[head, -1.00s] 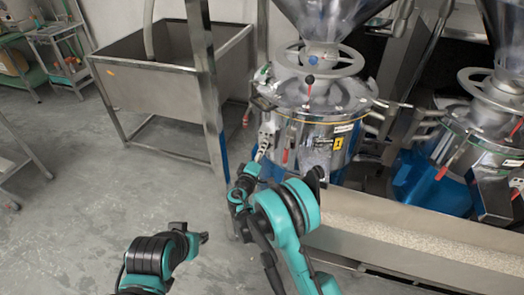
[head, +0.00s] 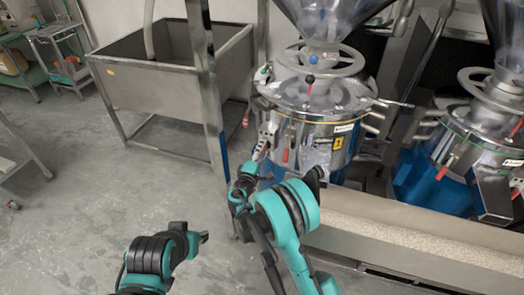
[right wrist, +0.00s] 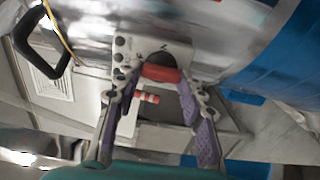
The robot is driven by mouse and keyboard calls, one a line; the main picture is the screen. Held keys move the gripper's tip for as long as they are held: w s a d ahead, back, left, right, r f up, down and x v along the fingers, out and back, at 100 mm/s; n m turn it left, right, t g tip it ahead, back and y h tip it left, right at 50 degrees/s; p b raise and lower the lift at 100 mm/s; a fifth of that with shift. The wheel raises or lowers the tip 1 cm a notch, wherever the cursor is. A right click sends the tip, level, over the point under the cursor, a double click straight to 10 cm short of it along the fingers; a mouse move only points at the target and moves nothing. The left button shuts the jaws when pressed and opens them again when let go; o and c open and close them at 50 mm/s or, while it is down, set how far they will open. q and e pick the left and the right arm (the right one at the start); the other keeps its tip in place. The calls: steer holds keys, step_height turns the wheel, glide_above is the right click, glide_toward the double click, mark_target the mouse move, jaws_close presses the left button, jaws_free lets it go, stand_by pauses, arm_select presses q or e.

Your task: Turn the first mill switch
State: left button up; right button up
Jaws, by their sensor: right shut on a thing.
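The first mill (head: 318,125) is a round steel machine with a hopper above it, right of centre in the head view. Its switch is a red knob (right wrist: 161,73) on a pale panel (right wrist: 132,48), seen in the right wrist view. My right gripper (head: 262,148) is at the panel on the mill's left side. In the right wrist view the fingers (right wrist: 160,88) are on either side of the red knob and shut on it. The knob's exact angle is hard to tell.
A second mill (head: 478,150) stands to the right. A long trough of pale grain (head: 410,240) runs in front of the mills. A steel sink (head: 160,85) stands at the back left, with a steel post (head: 208,90) beside it.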

steer(key=o, duration=1.2)
steer(key=shift+c, duration=0.2)
steer(key=v, duration=1.2)
